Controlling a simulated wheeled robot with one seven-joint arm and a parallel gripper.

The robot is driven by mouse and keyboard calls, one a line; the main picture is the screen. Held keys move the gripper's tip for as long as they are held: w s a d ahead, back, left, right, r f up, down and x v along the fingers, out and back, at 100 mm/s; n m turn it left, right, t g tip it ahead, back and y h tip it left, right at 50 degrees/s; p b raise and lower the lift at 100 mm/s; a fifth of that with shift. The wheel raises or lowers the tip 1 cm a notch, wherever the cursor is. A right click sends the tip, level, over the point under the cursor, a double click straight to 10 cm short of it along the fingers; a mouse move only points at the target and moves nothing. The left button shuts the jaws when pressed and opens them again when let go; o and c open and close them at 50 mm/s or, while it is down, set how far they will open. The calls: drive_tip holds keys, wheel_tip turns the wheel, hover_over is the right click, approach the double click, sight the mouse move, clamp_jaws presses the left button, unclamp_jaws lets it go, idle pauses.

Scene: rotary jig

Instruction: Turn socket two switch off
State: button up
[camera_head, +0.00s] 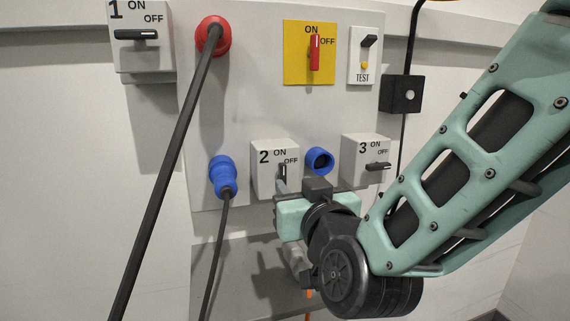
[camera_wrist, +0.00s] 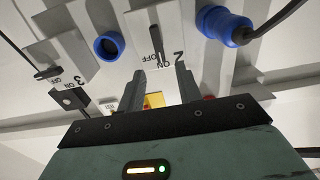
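The socket two switch is a white box (camera_head: 262,177) marked 2, ON and OFF, low on the panel. Its dark handle (camera_head: 283,173) stands upright, in line with the ON side, partly hidden by my gripper. In the wrist view, upside down, the handle (camera_wrist: 156,40) shows as a dark upright bar beside the OFF and ON letters. My gripper (camera_wrist: 160,70) is open there, its two grey fingers apart and empty, with the handle just beyond and between the tips. In the head view my gripper (camera_head: 282,188) is right in front of the box; contact cannot be told.
Right of box 2 are a blue socket (camera_head: 319,160) and switch box 3 (camera_head: 360,150), its handle level. Left is a blue plug (camera_head: 222,176) with a hanging cable. Above are a red plug (camera_head: 212,36), a yellow plate (camera_head: 297,66) with a red switch, and switch box 1 (camera_head: 140,58).

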sight(284, 172)
drive_tip(key=p+x, duration=0.1)
drive_tip(key=x, duration=0.6)
clamp_jaws()
